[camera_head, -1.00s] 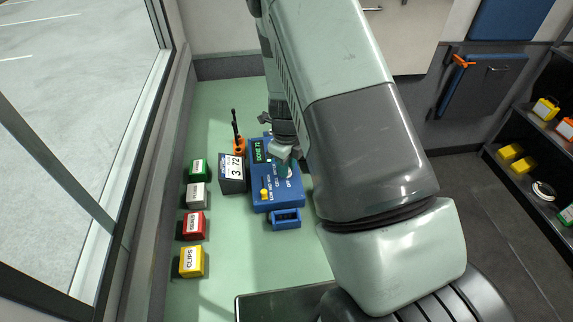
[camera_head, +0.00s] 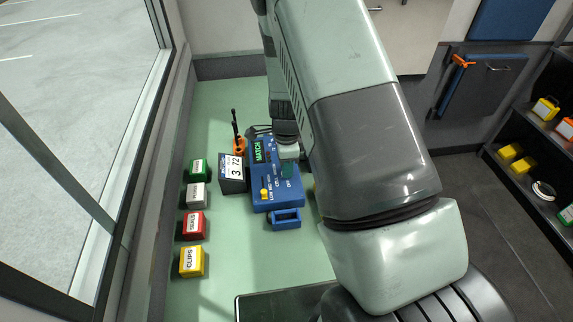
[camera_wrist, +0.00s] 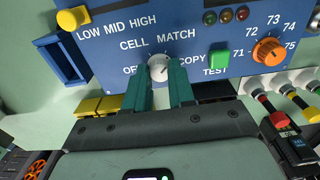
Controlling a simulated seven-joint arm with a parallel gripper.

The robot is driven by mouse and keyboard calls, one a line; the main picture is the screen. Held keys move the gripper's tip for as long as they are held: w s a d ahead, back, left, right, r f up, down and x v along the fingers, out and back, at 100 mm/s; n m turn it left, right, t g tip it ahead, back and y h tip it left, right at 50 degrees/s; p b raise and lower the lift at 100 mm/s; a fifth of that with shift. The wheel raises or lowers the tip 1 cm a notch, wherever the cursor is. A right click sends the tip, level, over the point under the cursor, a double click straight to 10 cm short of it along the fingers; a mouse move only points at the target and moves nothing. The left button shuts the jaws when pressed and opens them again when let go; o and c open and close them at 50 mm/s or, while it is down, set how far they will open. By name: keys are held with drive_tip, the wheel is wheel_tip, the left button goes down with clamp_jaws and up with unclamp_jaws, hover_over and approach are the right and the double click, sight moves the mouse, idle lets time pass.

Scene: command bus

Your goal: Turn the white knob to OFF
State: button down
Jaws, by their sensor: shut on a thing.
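The white knob (camera_wrist: 159,67) is on a blue panel (camera_wrist: 110,55) in the wrist view. OFF, CELL, MATCH and COPY are printed around it. A small dark mark shows on its face, but I cannot tell exactly which label it faces. My gripper (camera_wrist: 161,76) has its two teal fingers on either side of the knob, shut on it. In the head view the blue box (camera_head: 262,205) stands on the green counter, and its green display (camera_head: 258,150) reads MATCH. My arm hides much of the box's right side there.
A yellow slider (camera_wrist: 73,18), a green TEST button (camera_wrist: 219,60) and an orange dial (camera_wrist: 268,51) are on the same panel. Left of the box are a number block (camera_head: 232,174) and a column of coloured boxes, including yellow CLIPS (camera_head: 191,262).

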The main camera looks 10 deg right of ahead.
drive_tip(key=n, duration=1.5)
drive_tip(key=shift+n, duration=0.3)
drive_tip(key=n, duration=1.1)
drive_tip(key=shift+n, duration=0.3)
drive_tip(key=c, duration=0.9)
unclamp_jaws()
drive_tip(key=shift+c, duration=0.2)
